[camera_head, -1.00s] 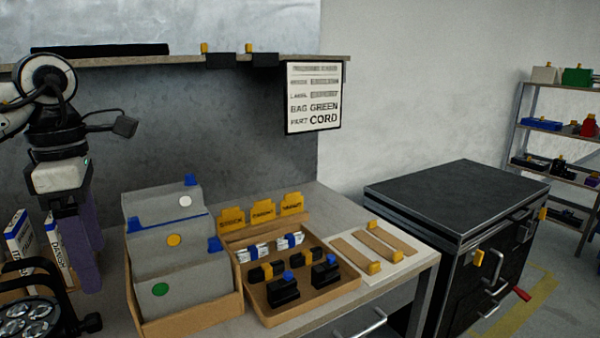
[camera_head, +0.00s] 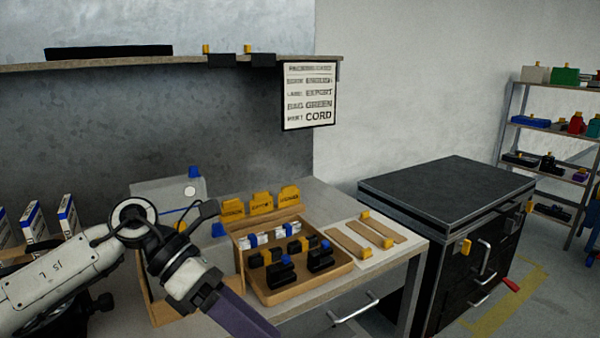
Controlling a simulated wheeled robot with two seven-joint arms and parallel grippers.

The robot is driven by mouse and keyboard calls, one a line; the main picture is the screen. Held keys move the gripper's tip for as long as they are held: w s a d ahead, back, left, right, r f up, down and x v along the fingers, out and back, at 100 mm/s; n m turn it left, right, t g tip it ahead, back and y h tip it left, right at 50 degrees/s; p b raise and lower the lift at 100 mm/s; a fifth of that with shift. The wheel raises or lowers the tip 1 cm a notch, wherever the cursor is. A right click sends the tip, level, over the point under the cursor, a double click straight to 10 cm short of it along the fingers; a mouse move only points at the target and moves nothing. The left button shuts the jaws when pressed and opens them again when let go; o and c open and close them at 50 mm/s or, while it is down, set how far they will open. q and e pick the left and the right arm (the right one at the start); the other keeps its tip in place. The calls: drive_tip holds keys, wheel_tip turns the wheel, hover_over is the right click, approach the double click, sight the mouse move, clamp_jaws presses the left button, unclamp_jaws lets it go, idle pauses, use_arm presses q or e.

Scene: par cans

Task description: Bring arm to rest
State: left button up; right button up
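My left arm comes in from the lower left and reaches across the front of the workbench (camera_head: 335,215). Its gripper (camera_head: 245,318) points down to the right with dark purple fingers, in front of the wooden tray (camera_head: 300,293). The fingertips run toward the bottom edge of the picture, so I cannot tell whether it is open or shut. My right gripper is not in view.
The tray holds black parts with blue and yellow tabs. A black drawer cabinet (camera_head: 445,190) stands beside the bench. A sign (camera_head: 308,95) hangs from the shelf.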

use_arm(q)
drive_tip(key=d+r+n+t+h, duration=0.3)
drive_tip(key=d+n+t+h, duration=0.1)
drive_tip(key=d+n+h, duration=0.6)
drive_tip(key=w+a+f+n+t+y, duration=0.25)
drive_tip(key=a+f+n+t, duration=0.2)
drive_tip(key=n+t, duration=0.5)
drive_tip(key=w+a+f+n+t+y, duration=0.2)
drive_tip(key=a+f+n+t+y, duration=0.3)
drive_tip(key=n, duration=0.7)
drive_tip(key=s+a+f+n+y, duration=0.2)
drive_tip(key=f+n, duration=0.1)
drive_tip(key=f, duration=0.3)
drive_tip(key=s+a+f+n+g+y, duration=0.1)
drive_tip(key=s+a+f+n+y, duration=0.1)
drive_tip(key=a+f+n+y, duration=0.3)
drive_tip(key=s+f+n, duration=0.1)
drive_tip(key=f+n, duration=0.1)
drive_tip(key=f, duration=0.5)
drive_tip(key=s+a+f+n+g+y, duration=0.1)
drive_tip(key=s+a+f+n+g, duration=0.1)
drive_tip(key=s+f, duration=0.4)
drive_tip(key=s+a+f+n+g+y, duration=0.2)
drive_tip(key=s+a+f+n+g, duration=0.1)
drive_tip(key=s+f, duration=0.3)
drive_tip(key=s, duration=0.2)
drive_tip(key=shift+s+f+g, duration=0.25)
drive_tip(key=shift+s+g, duration=0.1)
drive_tip(key=shift+s, duration=0.05)
drive_tip(key=shift+d, duration=0.1)
